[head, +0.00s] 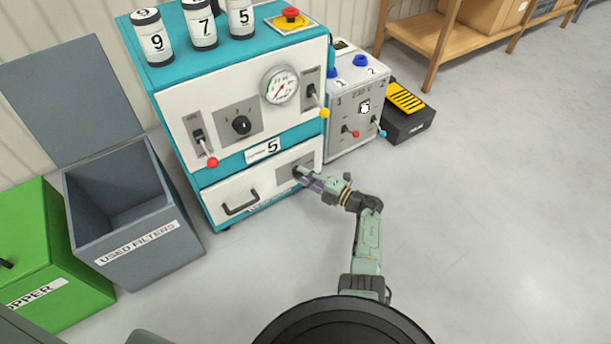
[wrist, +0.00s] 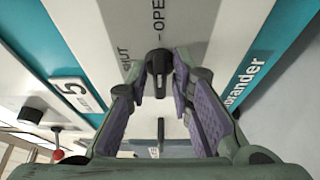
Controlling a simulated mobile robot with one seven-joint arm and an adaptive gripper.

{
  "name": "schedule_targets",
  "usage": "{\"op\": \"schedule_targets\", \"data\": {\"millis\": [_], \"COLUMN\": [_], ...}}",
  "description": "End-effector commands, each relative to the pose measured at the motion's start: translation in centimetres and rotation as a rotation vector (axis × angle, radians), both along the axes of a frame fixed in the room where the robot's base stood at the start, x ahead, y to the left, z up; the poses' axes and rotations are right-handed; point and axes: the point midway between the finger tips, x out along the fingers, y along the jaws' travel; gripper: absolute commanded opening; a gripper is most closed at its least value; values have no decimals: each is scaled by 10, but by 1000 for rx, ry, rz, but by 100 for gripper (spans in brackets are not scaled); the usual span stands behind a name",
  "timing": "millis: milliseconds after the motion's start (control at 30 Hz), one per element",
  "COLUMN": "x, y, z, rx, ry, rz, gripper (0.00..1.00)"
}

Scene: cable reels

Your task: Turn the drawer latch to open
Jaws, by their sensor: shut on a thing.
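The drawer (head: 215,192) is the white lower front of the teal cabinet, with a dark bar handle (head: 240,203); it looks closed. In the head view, my gripper (head: 302,174) is at the grey latch plate (head: 283,177) on the drawer's right side and hides most of the latch.
Above the drawer are a gauge (head: 280,85), a dial (head: 241,125) and levers with red (head: 212,162) and yellow (head: 324,113) knobs. A grey control box (head: 352,105) stands right of the cabinet. A grey bin (head: 135,225) stands left. The floor before the drawer is clear.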

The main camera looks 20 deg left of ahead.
Motion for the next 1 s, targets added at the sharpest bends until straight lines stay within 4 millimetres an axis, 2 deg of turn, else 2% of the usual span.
{"op": "schedule_targets", "data": {"millis": [233,267,400,767,1000], "x": [2,2,1,1,0], "y": [2,2,1,1,1], "z": [1,1,1,3,14], "rx": [-3,-3,-2,-21,-178], "ry": [-2,-2,-3,-25,-228], "rz": [-3,-3,-1,-1,0], "gripper": [0,22,30,30,30]}}
